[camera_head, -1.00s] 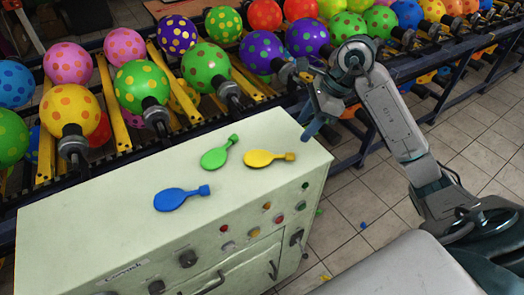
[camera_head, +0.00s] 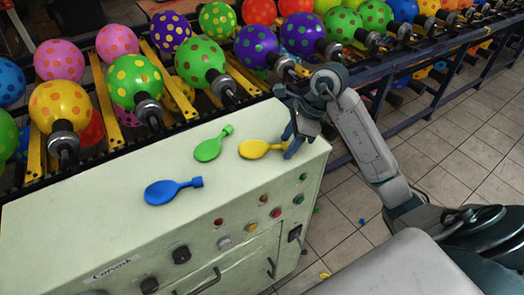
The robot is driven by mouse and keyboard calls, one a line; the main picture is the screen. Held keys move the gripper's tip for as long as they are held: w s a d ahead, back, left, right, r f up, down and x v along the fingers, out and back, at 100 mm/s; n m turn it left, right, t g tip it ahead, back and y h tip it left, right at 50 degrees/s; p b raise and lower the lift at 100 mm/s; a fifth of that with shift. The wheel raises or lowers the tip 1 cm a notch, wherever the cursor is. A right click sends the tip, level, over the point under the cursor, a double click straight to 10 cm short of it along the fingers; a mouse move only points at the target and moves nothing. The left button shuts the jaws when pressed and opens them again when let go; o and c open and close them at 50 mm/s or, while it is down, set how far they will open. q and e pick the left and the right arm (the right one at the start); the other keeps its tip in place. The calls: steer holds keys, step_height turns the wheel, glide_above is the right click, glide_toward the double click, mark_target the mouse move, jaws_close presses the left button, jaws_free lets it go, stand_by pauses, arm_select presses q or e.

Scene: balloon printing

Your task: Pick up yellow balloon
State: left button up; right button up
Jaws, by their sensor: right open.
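The yellow balloon (camera_head: 256,149) is deflated and lies flat on the pale green cabinet top (camera_head: 95,215), near its right end, with its neck pointing right. My right gripper (camera_head: 289,148) is open at the neck end of the yellow balloon. Its fingers point down and hide part of the neck; I cannot tell whether they touch it. A green balloon (camera_head: 208,149) lies just left of the yellow one. A blue balloon (camera_head: 165,191) lies further left and nearer the front edge. My left gripper is not in view.
Behind the cabinet runs a conveyor rack with inflated spotted balloons, such as a yellow one (camera_head: 60,105) and a green one (camera_head: 199,62). The cabinet front has knobs and buttons (camera_head: 181,254). Tiled floor (camera_head: 345,215) lies to the right.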

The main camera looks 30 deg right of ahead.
steer(key=c, duration=0.9)
steer(key=shift+o, duration=0.2)
steer(key=shift+r, duration=0.1)
